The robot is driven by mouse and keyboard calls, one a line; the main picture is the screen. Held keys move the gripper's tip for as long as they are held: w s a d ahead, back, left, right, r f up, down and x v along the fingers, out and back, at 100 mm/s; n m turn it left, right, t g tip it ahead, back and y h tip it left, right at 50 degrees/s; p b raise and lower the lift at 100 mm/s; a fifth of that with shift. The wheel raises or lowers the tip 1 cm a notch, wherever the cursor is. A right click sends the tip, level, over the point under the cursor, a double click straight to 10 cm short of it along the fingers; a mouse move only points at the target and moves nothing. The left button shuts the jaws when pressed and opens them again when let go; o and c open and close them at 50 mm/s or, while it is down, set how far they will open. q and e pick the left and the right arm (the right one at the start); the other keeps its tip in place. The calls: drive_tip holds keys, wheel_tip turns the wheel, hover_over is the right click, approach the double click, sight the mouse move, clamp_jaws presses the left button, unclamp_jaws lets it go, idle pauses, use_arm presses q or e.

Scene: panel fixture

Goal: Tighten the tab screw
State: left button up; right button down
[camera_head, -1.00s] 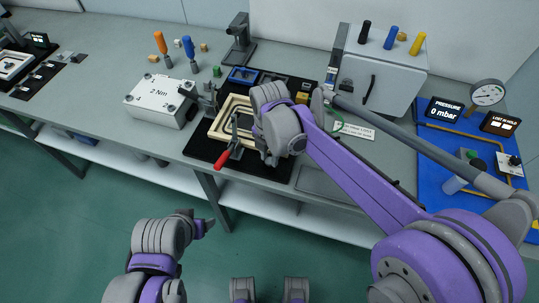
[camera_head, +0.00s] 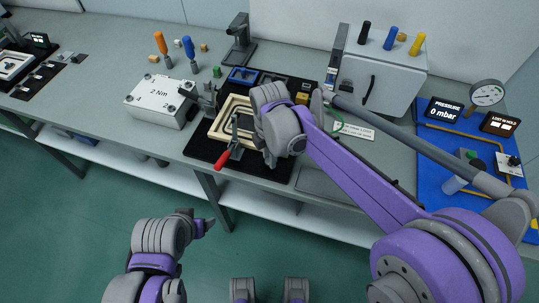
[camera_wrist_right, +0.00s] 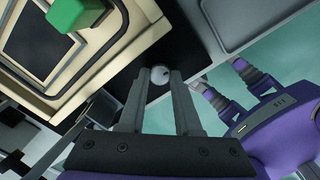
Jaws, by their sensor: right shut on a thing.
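The cream frame (camera_head: 218,124) of the panel fixture lies on a black base plate (camera_head: 196,148). My right wrist covers its right side in the head view. In the right wrist view my right gripper (camera_wrist_right: 160,82) is shut on a small round silver screw head (camera_wrist_right: 160,74), beside the corner of the cream frame (camera_wrist_right: 112,62). I take this to be the tab screw; its shank is hidden.
A white 2 Nm box (camera_head: 158,100) is to the left. A grey cabinet (camera_head: 378,75) and blue gauge panel (camera_head: 447,150) are to the right.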

drive_tip(key=m, duration=0.4)
drive_tip(key=shift+m, duration=0.3)
drive_tip(key=m, duration=0.3)
drive_tip(key=shift+m, duration=0.4)
drive_tip(key=m, duration=0.4)
drive_tip(key=shift+p, duration=0.3)
drive_tip(key=m, duration=0.5)
drive_tip(key=shift+w, duration=0.1)
drive_tip(key=m, duration=0.4)
drive_tip(key=shift+m, duration=0.3)
drive_tip(key=m, duration=0.4)
drive_tip(key=shift+p, duration=0.35)
drive_tip(key=m, duration=0.5)
drive_tip(key=shift+m, duration=2.2)
